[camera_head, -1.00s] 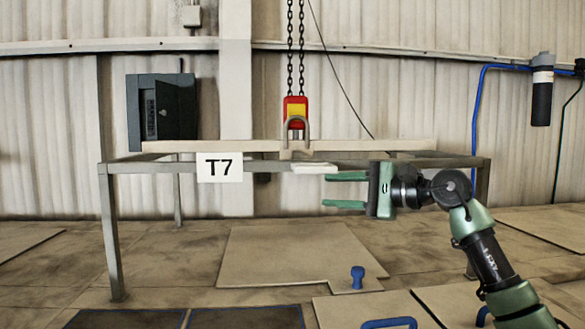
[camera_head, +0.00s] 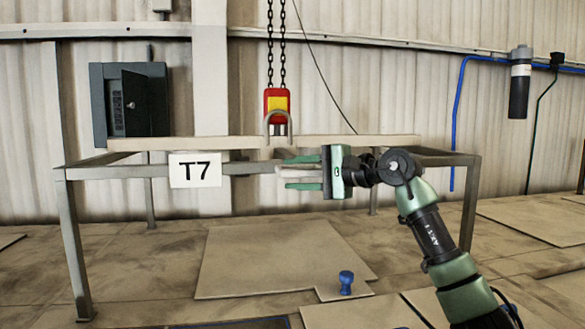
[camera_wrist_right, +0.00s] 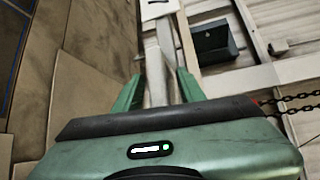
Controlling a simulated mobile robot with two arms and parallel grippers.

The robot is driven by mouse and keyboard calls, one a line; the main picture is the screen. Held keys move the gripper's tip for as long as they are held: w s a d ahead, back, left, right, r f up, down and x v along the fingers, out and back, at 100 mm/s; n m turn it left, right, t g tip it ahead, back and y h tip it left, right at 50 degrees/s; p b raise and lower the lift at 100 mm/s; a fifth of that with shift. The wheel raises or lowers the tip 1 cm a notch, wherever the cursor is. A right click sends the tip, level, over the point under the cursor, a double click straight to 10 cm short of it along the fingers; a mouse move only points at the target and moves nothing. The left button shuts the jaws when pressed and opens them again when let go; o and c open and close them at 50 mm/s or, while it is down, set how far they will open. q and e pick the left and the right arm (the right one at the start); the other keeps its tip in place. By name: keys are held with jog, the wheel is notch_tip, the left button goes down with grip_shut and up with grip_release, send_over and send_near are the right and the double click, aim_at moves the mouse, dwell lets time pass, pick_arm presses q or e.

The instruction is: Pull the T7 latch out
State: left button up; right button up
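The T7 sign (camera_head: 195,170) hangs on the front rail of a grey metal frame. Right of it, the pale bar-shaped latch (camera_head: 297,170) sticks out near the rail, below the beam. My right gripper (camera_head: 289,173) has its green fingers above and below the latch. In the right wrist view, the latch (camera_wrist_right: 156,75) runs between the two spread fingers (camera_wrist_right: 158,80), with gaps showing on both sides. The gripper is open around the latch. My left gripper is not in view.
A pale beam (camera_head: 350,141) lies across the frame, with a red and yellow hoist block (camera_head: 277,103) on chains at its middle. A dark box (camera_head: 130,100) is behind at left. A blue knob (camera_head: 346,283) stands on a floor cover (camera_head: 270,260) below.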

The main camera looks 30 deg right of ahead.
jog(key=shift+w+a+f, duration=0.15)
jog(key=shift+w+a, duration=0.05)
jog(key=shift+w, duration=0.2)
grip_shut()
jog(key=shift+f, duration=0.1)
